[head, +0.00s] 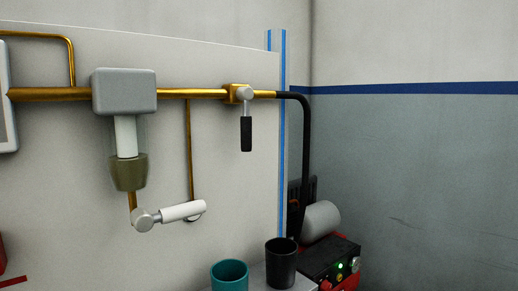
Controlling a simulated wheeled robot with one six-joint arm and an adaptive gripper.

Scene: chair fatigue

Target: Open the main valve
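A brass valve (236,93) sits on the horizontal brass pipe, right of centre in the head view. Its lever has a grey round hub and a black grip (246,134) that hangs straight down, crosswise to the pipe. A second lever with a grey hub and a white handle (182,211) is lower on the left, its handle pointing right and slightly up. No label shows which is the main valve. My gripper is not in view.
A grey filter unit (124,91) with an olive bowl hangs on the pipe. A black hose (305,130) drops from its right end to a black and red machine (329,263). A teal cup (229,275) and a black cup (282,262) stand below. Space before the black grip is clear.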

